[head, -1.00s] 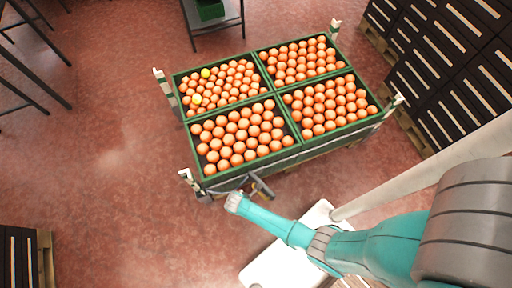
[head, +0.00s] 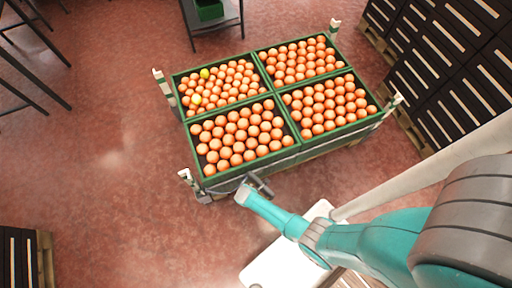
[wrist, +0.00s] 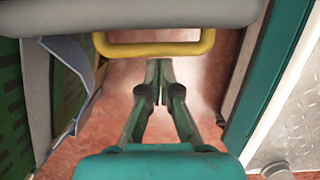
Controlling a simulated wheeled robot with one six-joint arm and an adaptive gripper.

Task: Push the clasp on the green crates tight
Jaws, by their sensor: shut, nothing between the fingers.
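The green crates (head: 222,176) stand together in a block, filled with oranges. In the wrist view, a green crate wall (wrist: 12,110) fills the left side, with a grey strap-like strip (wrist: 62,75) beside it. A yellow loop handle (wrist: 155,49), apparently the clasp's, hangs below a thick grey bar at the top. My gripper (wrist: 158,65) is shut and empty, its fingertips close to the yellow loop; contact cannot be told. In the head view my gripper (head: 258,185) is at the crates' near side, and the clasp cannot be made out there.
Pale corner posts (head: 185,176) stand around the crate block. Stacked dark crates (head: 440,85) are at the right. A dark table (head: 222,22) stands behind.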

